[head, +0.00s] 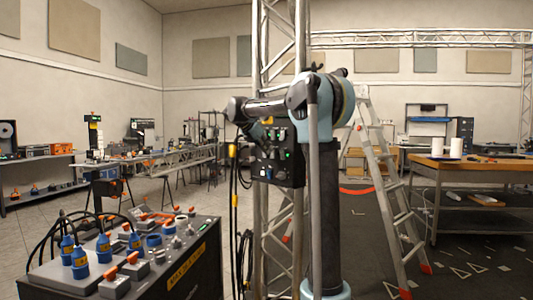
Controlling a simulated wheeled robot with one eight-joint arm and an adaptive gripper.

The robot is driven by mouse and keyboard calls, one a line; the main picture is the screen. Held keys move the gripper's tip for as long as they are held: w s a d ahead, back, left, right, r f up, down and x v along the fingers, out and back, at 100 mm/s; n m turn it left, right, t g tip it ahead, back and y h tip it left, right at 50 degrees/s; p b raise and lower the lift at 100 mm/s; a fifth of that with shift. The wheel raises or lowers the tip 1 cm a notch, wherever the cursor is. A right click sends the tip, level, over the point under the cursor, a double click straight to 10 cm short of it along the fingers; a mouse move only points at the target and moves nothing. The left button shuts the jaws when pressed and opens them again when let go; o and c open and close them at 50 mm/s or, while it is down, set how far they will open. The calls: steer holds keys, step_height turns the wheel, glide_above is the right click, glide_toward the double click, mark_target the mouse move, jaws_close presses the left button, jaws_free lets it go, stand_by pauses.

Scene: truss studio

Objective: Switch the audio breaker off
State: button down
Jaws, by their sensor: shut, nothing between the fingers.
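A dark switch box (277,158) is mounted on the upright truss in the middle of the head view. It carries small switches and several green lights. My arm crosses just above it and hides its top part. A black power case (205,270) stands at the lower left, with blue plugs (80,262), grey units with orange levers (112,284) and a yellow label on its side. I cannot read any label, so I cannot tell which switch is the audio breaker or how it is set. My gripper cannot be made out; the arm's end is hidden.
A stepladder (392,200) stands right of the arm, close to it. A wooden-topped workbench (478,166) is at the right. Black and yellow cables (233,185) hang left of the truss. Shelves and trestle tables line the left.

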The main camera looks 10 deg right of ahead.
steer(key=v, duration=1.3)
steer(key=shift+s+f, duration=0.1)
steer(key=shift+f, duration=0.05)
